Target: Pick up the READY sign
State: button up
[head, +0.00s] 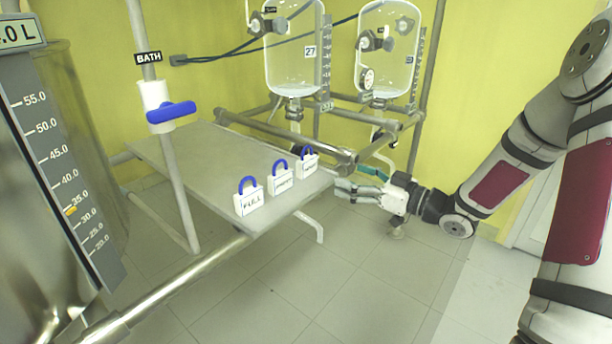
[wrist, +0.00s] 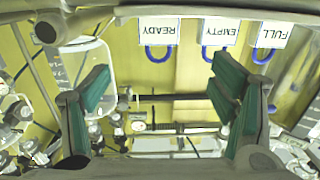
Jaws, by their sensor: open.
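The READY sign (head: 307,165) is a small white plate with a blue loop handle, standing at the right end of the row on the grey shelf (head: 190,150). Its lettering is too small to read in the head view. In the wrist view the READY sign (wrist: 159,32) appears upside down near the top, left of the others, with its blue loop below. My gripper (head: 347,190) is just right of the shelf end, apart from the sign. In the wrist view my gripper (wrist: 158,92) has its green-padded fingers wide apart, with nothing held between them.
The EMPTY sign (head: 280,180) and FULL sign (head: 249,199) stand beside it on the shelf. Metal rails and glass reactors (head: 294,50) are behind. A post with a blue-handled valve (head: 170,112) rises at the left. The floor in front is clear.

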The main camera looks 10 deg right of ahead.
aim_at(310, 160)
jog(key=b+x, duration=0.2)
jog(key=x, duration=0.6)
jog(key=shift+r+b+x, duration=0.15)
jog(key=shift+b+x, duration=0.45)
jog(key=shift+x, duration=0.8)
jog(key=shift+r+b+x, duration=0.15)
jog(key=shift+b+x, duration=0.4)
jog(key=shift+x, duration=0.85)
jog(key=shift+d, duration=0.1)
jog(key=c, duration=1.3)
